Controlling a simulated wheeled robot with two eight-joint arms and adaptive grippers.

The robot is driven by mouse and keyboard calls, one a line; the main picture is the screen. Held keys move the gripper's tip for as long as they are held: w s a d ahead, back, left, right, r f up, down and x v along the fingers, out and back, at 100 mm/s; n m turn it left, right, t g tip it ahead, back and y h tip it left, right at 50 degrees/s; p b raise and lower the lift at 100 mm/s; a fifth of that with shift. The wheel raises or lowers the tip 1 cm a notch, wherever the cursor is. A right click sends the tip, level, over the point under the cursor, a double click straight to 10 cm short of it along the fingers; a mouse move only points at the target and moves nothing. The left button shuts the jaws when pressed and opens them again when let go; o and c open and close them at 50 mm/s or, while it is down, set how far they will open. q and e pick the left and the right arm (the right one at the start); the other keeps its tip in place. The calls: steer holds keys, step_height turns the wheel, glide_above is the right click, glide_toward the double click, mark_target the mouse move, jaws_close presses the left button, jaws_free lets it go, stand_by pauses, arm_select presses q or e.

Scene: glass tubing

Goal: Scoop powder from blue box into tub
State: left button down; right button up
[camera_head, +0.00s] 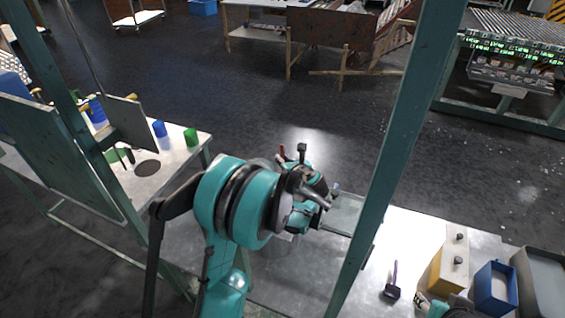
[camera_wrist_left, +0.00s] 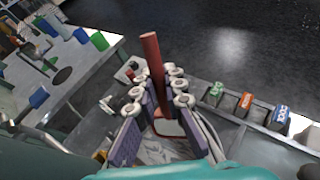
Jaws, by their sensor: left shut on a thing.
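My left gripper (camera_head: 312,188) is above the metal table. In the left wrist view its purple-padded fingers (camera_wrist_left: 160,118) are shut on a red-brown handle (camera_wrist_left: 152,62), which stands up between them. A reddish-edged end shows below the fingers, partly hidden, so I cannot tell if it holds powder. The blue box (camera_head: 496,287) stands at the lower right, apart from the left gripper; its contents are not clear. My right gripper (camera_head: 432,303) shows only in part at the bottom edge.
A tan box (camera_head: 448,262) and a grey bin (camera_head: 543,285) flank the blue box. A green post (camera_head: 386,150) rises in front of the table. A side table (camera_head: 180,165) with cups stands left.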

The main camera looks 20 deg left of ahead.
arm_select(q)
steer(key=shift+s+d+f+t+y+b, duration=0.35)
steer(key=shift+s+t+y+b, duration=0.3)
steer(key=shift+b, duration=0.85)
steer(key=shift+s+d+f+n+t+y+b, duration=0.3)
steer(key=shift+s+d+t+y+b, duration=0.4)
steer(key=shift+b, duration=0.75)
steer(key=shift+s+d+f+n+t+y+b, duration=0.15)
steer(key=shift+s+d+n+t+y+b, duration=0.25)
steer(key=shift+s+t+y+b, duration=0.8)
steer(key=shift+s+d+f+n+t+y+b, duration=0.25)
steer(key=shift+s+d+t+y+b, duration=0.3)
steer(key=shift+b, duration=1.15)
steer(key=shift+w, duration=0.1)
steer(key=shift+r, duration=0.1)
